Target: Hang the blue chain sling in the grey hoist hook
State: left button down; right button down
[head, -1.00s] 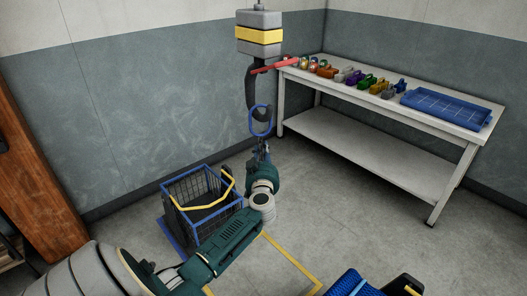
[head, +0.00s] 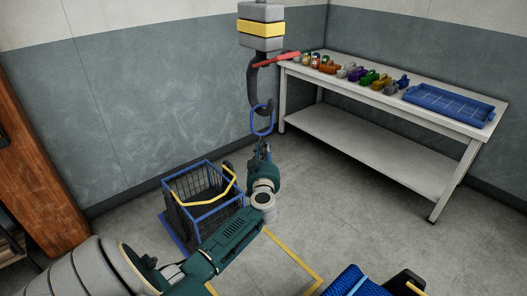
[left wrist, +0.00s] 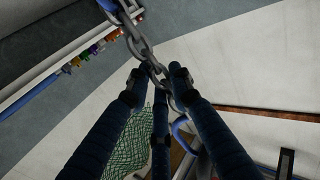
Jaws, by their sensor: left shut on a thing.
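The grey hoist hook (head: 254,88) hangs below a grey and yellow hoist block (head: 261,28), with a red latch bar at its top. The blue ring (head: 252,124) of the chain sling is upright at the hook's lower curve and overlaps it in the head view. I cannot tell whether the ring is around the hook or in front of it. My left gripper (head: 263,165) is below the ring, shut on the sling's dark chain. In the left wrist view, the chain (left wrist: 146,52) runs up from between the fingers (left wrist: 163,85). My right gripper is out of view.
A blue-framed basket (head: 190,212) with a yellow handle stands on the floor behind my left arm. A white table (head: 365,155) at the right holds a blue tray (head: 449,122) and several coloured items. Blue netting (head: 352,283) shows at the bottom. A green net (left wrist: 118,140) shows in the wrist view.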

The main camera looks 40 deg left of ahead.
pick_arm(q)
jog(key=shift+r, duration=0.15)
jog(key=c, duration=1.5)
grip_release()
jog(key=shift+o, duration=0.2)
jog(key=v, duration=1.2)
jog(key=shift+d, duration=0.15)
